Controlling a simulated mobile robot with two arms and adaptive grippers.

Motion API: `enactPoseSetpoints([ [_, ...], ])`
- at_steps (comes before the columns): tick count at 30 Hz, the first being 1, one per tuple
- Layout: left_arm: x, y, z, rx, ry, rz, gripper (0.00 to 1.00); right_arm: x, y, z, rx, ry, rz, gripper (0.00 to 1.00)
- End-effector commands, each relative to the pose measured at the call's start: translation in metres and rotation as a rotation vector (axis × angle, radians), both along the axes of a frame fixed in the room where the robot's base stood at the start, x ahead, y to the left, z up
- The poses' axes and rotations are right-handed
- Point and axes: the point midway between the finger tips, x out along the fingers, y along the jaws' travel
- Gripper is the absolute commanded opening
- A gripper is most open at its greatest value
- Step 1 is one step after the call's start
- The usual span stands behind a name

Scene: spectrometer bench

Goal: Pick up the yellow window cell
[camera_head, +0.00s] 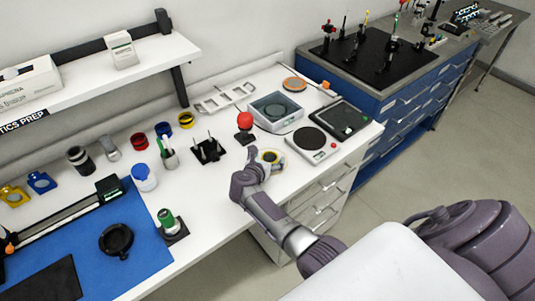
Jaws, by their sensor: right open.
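Two yellow ring-shaped pieces show, and I cannot tell for certain which is the window cell. One, a yellow ring with a grey middle (272,157), lies on the white bench right at my right gripper (259,159). The other, a short yellow cylinder with a dark top (186,120), stands farther back beside a blue one (163,130) and a red one (139,142). My right gripper is open, low over the bench, and its fingers partly hide the near yellow ring. Whether they touch it is too small to tell. My left gripper is out of view.
A red ball on a dark base (245,121) stands just behind my right gripper. A scale with a round dark plate (310,140) sits to its right, and a black pin rack (208,150) to its left. The bench's front edge (224,229) is close to my arm.

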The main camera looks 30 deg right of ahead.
Motion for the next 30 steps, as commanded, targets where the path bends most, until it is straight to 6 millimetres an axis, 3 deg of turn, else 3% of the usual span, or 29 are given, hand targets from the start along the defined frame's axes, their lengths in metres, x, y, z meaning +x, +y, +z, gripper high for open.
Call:
enactPoseSetpoints([
  [5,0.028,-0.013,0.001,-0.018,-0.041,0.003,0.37,0.000,0.001,0.000,0.001,0.000,0.001,0.89],
  [14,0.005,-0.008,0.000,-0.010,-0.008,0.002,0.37,0.000,0.001,0.000,0.001,0.000,0.001,0.39],
  [18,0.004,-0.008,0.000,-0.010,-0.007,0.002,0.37,0.000,0.001,-0.001,0.001,0.002,0.000,0.18],
  [30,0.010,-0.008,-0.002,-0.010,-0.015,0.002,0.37,0.000,0.001,0.008,0.004,0.000,0.000,0.18],
])
